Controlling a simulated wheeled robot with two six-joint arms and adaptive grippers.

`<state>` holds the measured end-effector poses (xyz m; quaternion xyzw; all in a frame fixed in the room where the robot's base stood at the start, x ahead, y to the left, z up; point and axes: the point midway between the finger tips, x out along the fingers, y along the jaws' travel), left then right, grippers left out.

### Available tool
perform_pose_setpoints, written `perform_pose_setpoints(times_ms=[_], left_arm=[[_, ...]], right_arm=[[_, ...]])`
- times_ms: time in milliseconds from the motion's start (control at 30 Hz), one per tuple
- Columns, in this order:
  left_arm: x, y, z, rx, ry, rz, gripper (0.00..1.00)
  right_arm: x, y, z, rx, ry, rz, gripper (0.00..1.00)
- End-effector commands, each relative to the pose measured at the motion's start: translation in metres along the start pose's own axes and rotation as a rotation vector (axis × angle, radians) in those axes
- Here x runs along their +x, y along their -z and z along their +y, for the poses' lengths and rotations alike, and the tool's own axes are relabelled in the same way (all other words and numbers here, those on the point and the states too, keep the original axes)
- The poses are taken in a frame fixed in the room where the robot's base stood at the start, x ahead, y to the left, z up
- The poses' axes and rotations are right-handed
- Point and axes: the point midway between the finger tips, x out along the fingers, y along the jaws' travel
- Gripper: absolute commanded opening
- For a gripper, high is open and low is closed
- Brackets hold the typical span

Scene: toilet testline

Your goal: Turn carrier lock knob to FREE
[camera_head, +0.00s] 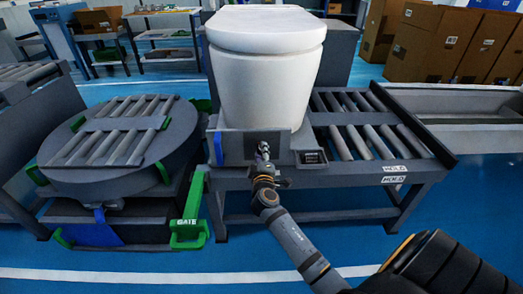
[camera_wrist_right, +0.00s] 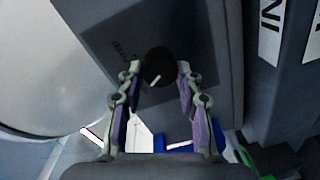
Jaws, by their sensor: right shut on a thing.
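The carrier lock knob (camera_wrist_right: 158,66) is a round black knob with a white pointer mark, on a dark panel (camera_wrist_right: 200,35) in the right wrist view. The pointer lies slanted; small lettering beside the knob is too faint to read surely. My right gripper (camera_head: 263,150) reaches the front of the carrier (camera_head: 236,148) under the white toilet (camera_head: 265,85) in the head view. Its two fingertips are on either side of the knob, shut on it. In the head view the gripper hides the knob. My left gripper is not in view.
A roller conveyor (camera_head: 440,152) with HOLD labels runs to the right. A round roller turntable (camera_head: 60,180) stands left, with a green GATE handle (camera_head: 188,232) between. Cardboard boxes (camera_head: 430,42) stand at the back right. Blue floor in front is clear.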

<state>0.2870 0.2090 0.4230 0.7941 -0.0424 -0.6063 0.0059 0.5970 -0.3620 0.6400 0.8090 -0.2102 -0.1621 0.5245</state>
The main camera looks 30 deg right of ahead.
Motion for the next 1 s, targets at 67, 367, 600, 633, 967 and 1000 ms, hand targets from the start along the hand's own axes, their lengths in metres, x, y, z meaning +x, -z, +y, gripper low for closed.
perform_pose_setpoints(times_ms=[67, 367, 600, 633, 967, 1000], left_arm=[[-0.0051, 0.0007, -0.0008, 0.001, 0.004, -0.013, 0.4], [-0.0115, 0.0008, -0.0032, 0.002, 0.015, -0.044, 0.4], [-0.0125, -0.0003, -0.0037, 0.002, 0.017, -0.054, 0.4], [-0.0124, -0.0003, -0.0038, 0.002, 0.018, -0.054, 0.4], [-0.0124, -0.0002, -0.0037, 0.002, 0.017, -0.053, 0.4], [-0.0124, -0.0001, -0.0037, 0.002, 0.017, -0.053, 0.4]], right_arm=[[-0.0001, 0.0004, 0.0007, -0.042, 0.001, -0.003, 0.04], [0.0001, 0.0001, -0.0005, -0.142, 0.0, -0.007, 0.04], [0.0001, -0.0001, -0.001, -0.164, 0.0, -0.008, 0.04], [0.0001, -0.0001, -0.001, -0.164, 0.0, -0.008, 0.04], [0.0001, -0.0001, -0.001, -0.163, 0.0, -0.008, 0.43], [0.0001, -0.0001, -0.001, -0.163, -0.001, -0.008, 0.49]])
